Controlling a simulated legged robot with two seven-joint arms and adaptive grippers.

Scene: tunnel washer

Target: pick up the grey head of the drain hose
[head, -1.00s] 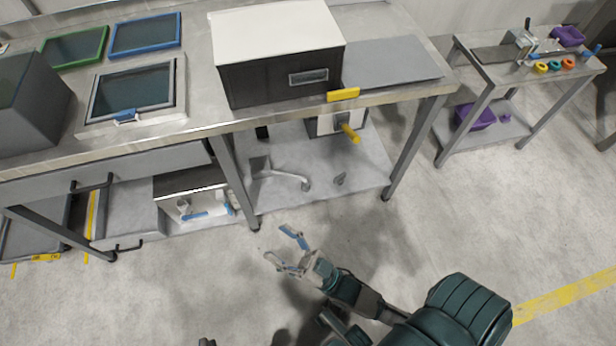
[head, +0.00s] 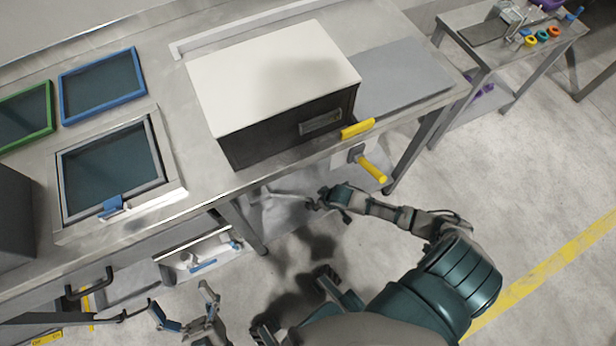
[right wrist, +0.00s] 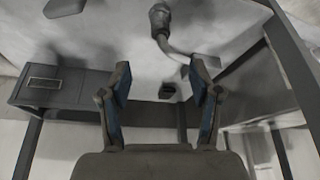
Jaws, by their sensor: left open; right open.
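In the right wrist view the drain hose's grey head (right wrist: 160,18) shows at the top, with the pale hose (right wrist: 180,52) curving away from it to the right. My right gripper (right wrist: 160,76) is open and empty there, its fingers either side of the view's middle and apart from the head. In the head view my right gripper (head: 322,201) reaches in at the bench's front edge, beside the pale hose (head: 285,191) on the lower shelf; the hose head cannot be made out there. My left gripper (head: 186,306) is open and empty at the lower left.
The bench top (head: 190,215) overhangs the shelf. A white-topped box (head: 270,75) stands on it. A yellow handle (head: 371,170) juts out right of my right gripper. A bench leg (head: 243,228) stands to its left. Open floor lies to the right.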

